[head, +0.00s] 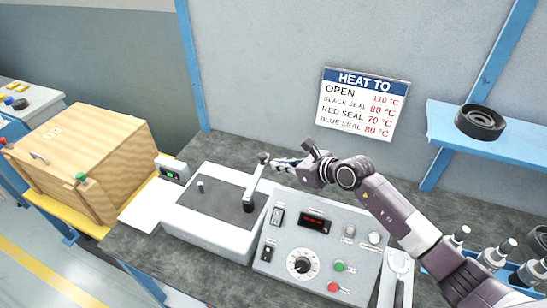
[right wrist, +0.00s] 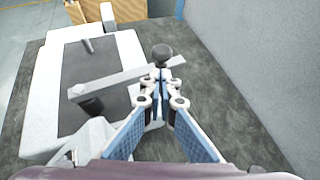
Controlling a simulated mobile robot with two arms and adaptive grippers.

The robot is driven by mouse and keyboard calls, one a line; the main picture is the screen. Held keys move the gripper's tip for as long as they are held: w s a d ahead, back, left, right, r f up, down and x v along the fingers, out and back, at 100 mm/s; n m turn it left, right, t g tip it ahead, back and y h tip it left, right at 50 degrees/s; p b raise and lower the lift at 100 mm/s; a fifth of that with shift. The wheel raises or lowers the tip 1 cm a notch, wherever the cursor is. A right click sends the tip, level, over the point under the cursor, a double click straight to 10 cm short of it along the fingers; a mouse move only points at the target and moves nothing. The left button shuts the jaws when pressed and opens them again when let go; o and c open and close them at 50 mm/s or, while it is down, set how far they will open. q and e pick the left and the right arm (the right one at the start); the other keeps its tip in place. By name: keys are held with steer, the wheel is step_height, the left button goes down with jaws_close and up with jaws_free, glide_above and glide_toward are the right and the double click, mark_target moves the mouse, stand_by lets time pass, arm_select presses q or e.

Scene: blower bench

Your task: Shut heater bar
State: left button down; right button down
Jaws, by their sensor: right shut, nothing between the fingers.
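The heater bar (head: 255,185) is a pale grey bar with a dark round knob at its end, on a white machine with a dark top plate (head: 214,197). It runs from the plate's right part towards the back, and its knob end reaches past the plate edge. The right wrist view shows the bar (right wrist: 125,80) and the knob (right wrist: 162,52) just ahead of the fingertips. My right gripper (head: 276,163) is shut and empty, close beside the knob; I cannot tell whether it touches. My left gripper is out of view.
A control panel (head: 320,250) with a dial, switches and buttons stands right of the machine. A small display box (head: 171,170) and a wooden crate (head: 85,160) are to the left. A "HEAT TO" sign (head: 363,104) hangs on the wall. A blue shelf (head: 455,140) bears a black ring.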

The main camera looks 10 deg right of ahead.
steer(key=shift+w+a+p, duration=0.3)
steer(key=shift+w+a, duration=0.35)
steer(key=shift+w, duration=0.3)
